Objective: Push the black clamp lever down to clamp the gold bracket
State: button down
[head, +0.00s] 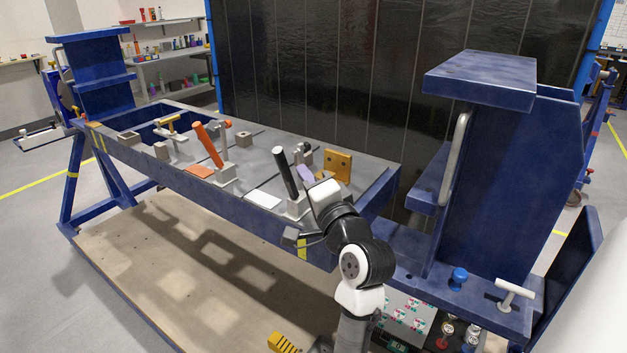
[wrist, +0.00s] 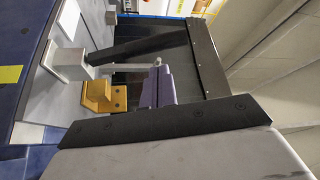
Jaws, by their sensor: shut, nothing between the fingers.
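The black clamp lever (head: 286,172) stands raised, leaning up and left from its grey block on the blue jig table. In the wrist view the lever (wrist: 140,48) lies across the upper part of the picture. The gold bracket (head: 337,166) stands upright on the table to the right of the lever; it also shows in the wrist view (wrist: 97,94). My gripper (head: 304,174) is shut and empty, its purple fingers just right of the lever in the head view. The fingers also show in the wrist view (wrist: 157,86), apart from the lever there.
An orange lever (head: 207,144) stands farther left on the table, above an orange plate (head: 200,171). A white plate (head: 263,199) lies left of the black lever's base. A tall blue end frame (head: 497,170) rises at the right. A dark panel stands behind.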

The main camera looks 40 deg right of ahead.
aim_at(286, 184)
jog(key=shift+p+x, duration=0.55)
jog(key=shift+x, duration=1.7)
jog(key=shift+a, duration=0.1)
jog(key=shift+s+a+f+n+t+b, duration=0.1)
jog(key=shift+a+n+t+b, duration=0.15)
jog(key=shift+b, duration=0.5)
jog(key=shift+s+a+f+n+b, duration=0.1)
jog(key=shift+n+b, duration=0.25)
jog(key=shift+b, duration=0.2)
jog(key=a+f+n+t+y+b, duration=0.1)
jog(key=n+b, duration=0.1)
jog(key=b, duration=0.2)
jog(key=a+f+n+t+b, duration=0.1)
jog(key=n+b, duration=0.1)
jog(key=b, duration=0.2)
jog(key=shift+s+a+f+y, duration=0.1)
jog(key=shift+s+a+y, duration=0.2)
jog(key=shift+s+y, duration=0.1)
jog(key=s+a+f+n+t+y+b, duration=0.1)
jog(key=a+f+n+y+b, duration=0.2)
jog(key=n+b, duration=0.7)
jog(key=shift+a+f+y+b, duration=0.35)
jog(key=shift+f+y+b, duration=1.1)
jog(key=shift+b, duration=2.05)
jog(key=shift+s, duration=0.2)
